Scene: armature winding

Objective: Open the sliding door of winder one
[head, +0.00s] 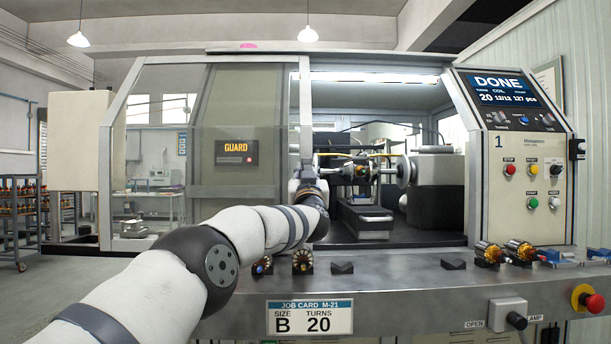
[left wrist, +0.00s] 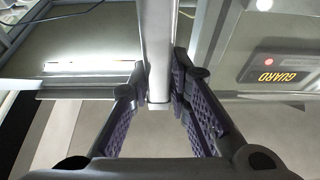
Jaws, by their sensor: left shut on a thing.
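Winder one (head: 523,185) is the cabinet marked "1", its screen reading DONE. Its sliding door (head: 232,115) has a glazed panel and stands toward the left. The right part of the front is open, showing the winding spindle (head: 362,172) inside. My left gripper (head: 309,185) is at the door's right upright edge, mostly hidden by my own arm. In the left wrist view, its fingers (left wrist: 160,88) lie on both sides of a pale upright bar (left wrist: 159,45), shut on it; the bar looks like the door handle. My right gripper is not in view.
The front ledge (head: 400,290) carries small dark holders (head: 342,268), wound armatures (head: 488,252) and a job card (head: 309,317). An OPEN/CLAMP switch (head: 508,314) and a red stop button (head: 590,299) are at the front right. A shelf cart (head: 18,225) stands far left.

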